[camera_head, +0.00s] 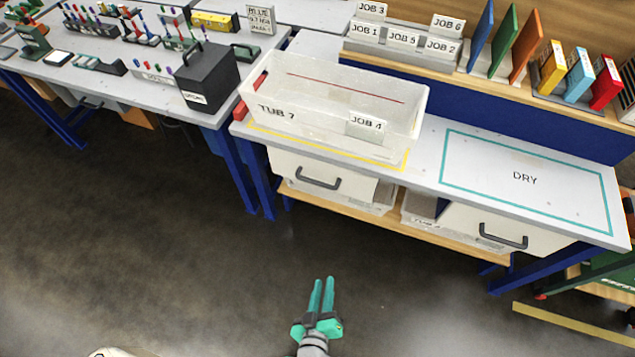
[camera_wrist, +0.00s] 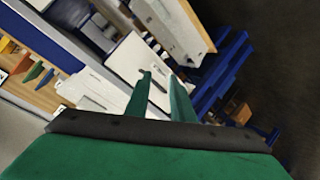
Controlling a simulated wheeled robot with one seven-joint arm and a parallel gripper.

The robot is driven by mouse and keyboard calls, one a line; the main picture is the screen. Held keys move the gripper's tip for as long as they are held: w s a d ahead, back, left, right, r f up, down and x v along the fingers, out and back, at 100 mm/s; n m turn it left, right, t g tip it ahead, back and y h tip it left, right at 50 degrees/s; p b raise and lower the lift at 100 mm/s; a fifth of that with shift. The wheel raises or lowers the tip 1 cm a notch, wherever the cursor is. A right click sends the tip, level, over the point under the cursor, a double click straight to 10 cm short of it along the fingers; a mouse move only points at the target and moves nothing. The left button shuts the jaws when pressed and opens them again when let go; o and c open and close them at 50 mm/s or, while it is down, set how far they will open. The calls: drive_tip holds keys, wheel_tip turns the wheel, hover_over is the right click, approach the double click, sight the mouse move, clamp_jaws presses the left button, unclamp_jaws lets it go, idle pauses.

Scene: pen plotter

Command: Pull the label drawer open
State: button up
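Two white drawer fronts with dark bow handles sit under the bench top. The left drawer (camera_head: 345,187) is below the tub, and its handle (camera_head: 318,178) faces the floor space. The right drawer (camera_head: 530,238) is below the DRY area, with its own handle (camera_head: 503,236). Both look closed. I read no lettering on either front, so I cannot tell which is the label drawer. My gripper (camera_head: 322,283) is over the floor in front of the bench, apart from both drawers. Its teal fingers are a little apart and empty; they also show in the wrist view (camera_wrist: 160,85).
A clear tub (camera_head: 285,112) marked TUB 7 with a JOB 4 card stands on the bench (camera_head: 432,160). Blue legs and a lower wooden shelf with clear bins are below. A second bench (camera_head: 130,85) stands at left. The floor (camera_head: 180,260) before the drawers is clear.

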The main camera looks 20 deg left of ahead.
drive_tip(key=w+a+f+n, duration=0.3)
drive_tip(key=w+f, duration=0.1)
drive_tip(key=w, duration=0.2)
drive_tip(key=n+t+h, duration=0.3)
drive_tip(key=n, duration=0.3)
approach(316, 184)
drive_tip(key=w, duration=0.3)
drive_tip(key=w+f, duration=0.1)
drive_tip(key=w, duration=0.3)
drive_tip(key=w+f, duration=0.1)
drive_tip(key=w, duration=0.2)
drive_tip(key=shift+w+d, duration=0.25)
drive_tip(key=shift+w, duration=0.1)
clamp_jaws()
